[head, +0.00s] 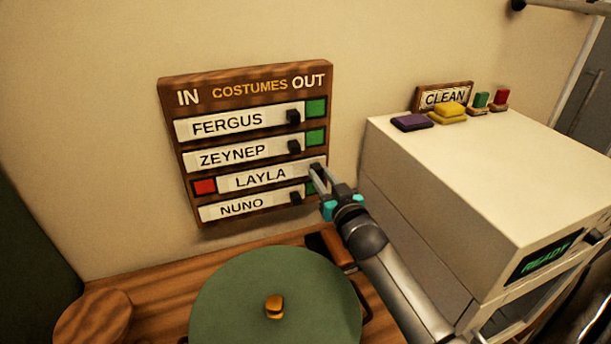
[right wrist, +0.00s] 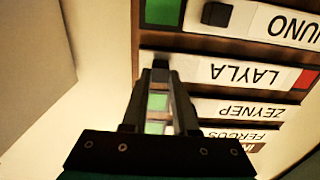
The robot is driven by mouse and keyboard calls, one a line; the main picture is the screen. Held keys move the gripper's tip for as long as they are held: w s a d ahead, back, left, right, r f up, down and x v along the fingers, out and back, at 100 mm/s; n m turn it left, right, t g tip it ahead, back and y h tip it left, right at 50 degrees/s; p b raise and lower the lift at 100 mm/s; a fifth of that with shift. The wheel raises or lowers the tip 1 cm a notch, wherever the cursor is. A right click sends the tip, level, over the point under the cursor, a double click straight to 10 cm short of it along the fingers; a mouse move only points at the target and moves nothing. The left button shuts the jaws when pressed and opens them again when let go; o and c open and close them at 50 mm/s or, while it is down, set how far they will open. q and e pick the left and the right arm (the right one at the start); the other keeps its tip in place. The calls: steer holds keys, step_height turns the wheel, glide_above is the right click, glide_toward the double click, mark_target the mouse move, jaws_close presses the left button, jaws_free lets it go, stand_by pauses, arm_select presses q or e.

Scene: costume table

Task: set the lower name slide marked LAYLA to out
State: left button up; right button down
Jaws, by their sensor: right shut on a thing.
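The wooden COSTUMES board (head: 245,85) hangs on the wall, marked IN at left and OUT at right. The white slide marked LAYLA (head: 261,177) is the third row down. It sits toward the OUT side, with a red patch (head: 204,187) showing at its left end. My right gripper (head: 320,180) is shut on the black knob at the slide's right end. In the right wrist view the LAYLA slide (right wrist: 245,74) appears upside down, its knob (right wrist: 160,63) at my fingertips. My left gripper is not in view.
The FERGUS (head: 228,123), ZEYNEP (head: 232,156) and NUNO (head: 242,206) slides sit toward IN, with green at their right ends. A white machine (head: 480,165) reading READY stands at right. A green round lid (head: 235,300) lies below the board.

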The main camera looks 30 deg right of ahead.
steer(key=shift+d, duration=0.2)
steer(key=c, duration=0.7)
jaws_free()
steer(key=shift+d, duration=0.15)
steer(key=shift+s, duration=0.1)
steer(key=shift+s+a, duration=0.2)
steer(key=shift+s, duration=0.05)
steer(key=v, duration=1.4)
steer(key=shift+s, duration=0.35)
steer(key=shift+f, duration=0.1)
